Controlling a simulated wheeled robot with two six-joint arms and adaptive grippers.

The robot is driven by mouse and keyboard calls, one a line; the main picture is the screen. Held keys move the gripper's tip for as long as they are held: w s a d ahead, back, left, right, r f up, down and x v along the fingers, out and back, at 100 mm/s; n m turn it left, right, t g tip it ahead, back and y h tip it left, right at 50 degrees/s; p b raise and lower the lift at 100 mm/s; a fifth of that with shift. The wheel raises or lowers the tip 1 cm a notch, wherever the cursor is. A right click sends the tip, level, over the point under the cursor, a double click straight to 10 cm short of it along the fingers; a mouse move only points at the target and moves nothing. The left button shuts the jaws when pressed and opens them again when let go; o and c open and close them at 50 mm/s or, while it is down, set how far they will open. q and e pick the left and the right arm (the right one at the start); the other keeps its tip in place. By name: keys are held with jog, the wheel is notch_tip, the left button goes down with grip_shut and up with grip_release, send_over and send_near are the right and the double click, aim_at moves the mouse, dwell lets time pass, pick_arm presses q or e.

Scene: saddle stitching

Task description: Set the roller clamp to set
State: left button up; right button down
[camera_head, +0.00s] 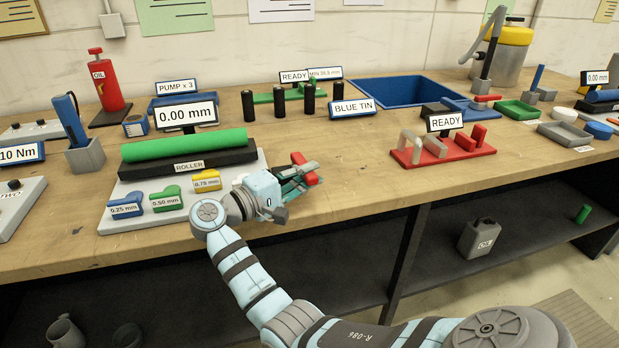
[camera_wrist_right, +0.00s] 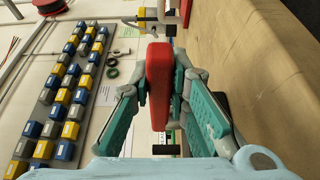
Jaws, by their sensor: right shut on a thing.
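The roller station has a green roller (camera_head: 185,145) on a black base labelled ROLLER (camera_head: 189,166). A display (camera_head: 186,112) behind it reads 0.00 mm. My right gripper (camera_head: 298,178) is beside the station's right end, shut on a red handle (camera_head: 312,179). In the right wrist view the red handle (camera_wrist_right: 158,85) stands between the two teal fingers. I cannot tell whether it belongs to the roller clamp; the fingers hide its lower part and any link to the station. No clamp marking is readable. My left gripper is not in view.
Blue, green and yellow gauges (camera_head: 206,181) lie before the roller, left of my right wrist. Black cylinders (camera_head: 279,104) stand behind the gripper. A red tray (camera_head: 443,149) marked READY is to the right. Bare tabletop (camera_head: 350,165) lies between the gripper and that tray.

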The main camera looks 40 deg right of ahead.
jog(key=shift+w+a+g, duration=0.1)
jog(key=shift+g, duration=0.2)
dwell(0.4)
jog(key=c, duration=1.5)
grip_release()
jog(key=shift+w, duration=0.1)
jog(key=shift+a, duration=0.35)
jog(key=a, duration=0.7)
jog(key=shift+w, duration=0.15)
